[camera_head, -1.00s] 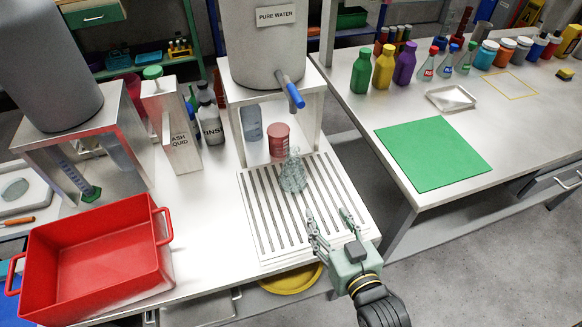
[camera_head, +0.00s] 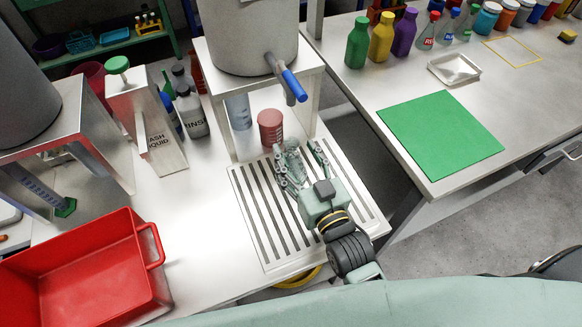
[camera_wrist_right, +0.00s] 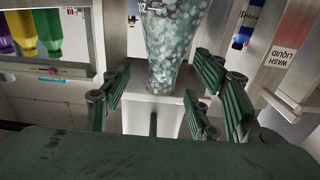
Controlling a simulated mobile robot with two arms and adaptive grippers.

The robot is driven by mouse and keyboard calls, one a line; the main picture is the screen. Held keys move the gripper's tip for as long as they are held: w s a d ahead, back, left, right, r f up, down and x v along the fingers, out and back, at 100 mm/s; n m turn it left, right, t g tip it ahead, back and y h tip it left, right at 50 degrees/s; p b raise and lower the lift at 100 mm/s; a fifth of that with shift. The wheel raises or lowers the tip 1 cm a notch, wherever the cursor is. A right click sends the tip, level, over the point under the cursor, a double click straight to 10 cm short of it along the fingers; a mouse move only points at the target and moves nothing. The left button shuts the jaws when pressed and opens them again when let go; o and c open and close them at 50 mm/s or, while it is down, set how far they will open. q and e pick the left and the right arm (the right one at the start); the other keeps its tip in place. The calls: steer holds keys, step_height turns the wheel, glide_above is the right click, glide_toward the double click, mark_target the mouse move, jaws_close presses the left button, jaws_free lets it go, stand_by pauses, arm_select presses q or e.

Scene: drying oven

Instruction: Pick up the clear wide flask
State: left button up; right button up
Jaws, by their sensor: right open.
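The clear wide flask (camera_head: 292,152) stands on the slatted drain tray (camera_head: 246,205) under the pure water tank, largely hidden by my right gripper in the head view. In the right wrist view the flask (camera_wrist_right: 172,45) shows as clear, speckled glass, wide at the top of the picture and narrowing downward. My right gripper (camera_head: 299,156) is open, its fingers (camera_wrist_right: 158,98) spread to the left and right of the flask's narrow part. Whether the fingers touch the glass cannot be told. My left gripper is not in view.
A red beaker (camera_head: 270,128) stands just behind the flask. The tank's blue-handled tap (camera_head: 292,84) hangs above. A wash liquid container (camera_head: 158,140) and a rinse bottle (camera_head: 190,112) stand left. A red bin (camera_head: 80,270) is at front left. The green mat (camera_head: 440,135) is bare.

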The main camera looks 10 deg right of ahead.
steer(key=w, duration=0.2)
steer(key=shift+w+a+f+b, duration=0.15)
steer(key=shift+w+a+b, duration=0.15)
steer(key=shift+a+b, duration=0.05)
steer(key=shift+w, duration=0.2)
steer(key=shift+c, duration=0.5)
steer(key=c, duration=0.9)
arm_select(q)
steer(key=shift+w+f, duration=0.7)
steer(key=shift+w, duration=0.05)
arm_select(e)
jaws_close()
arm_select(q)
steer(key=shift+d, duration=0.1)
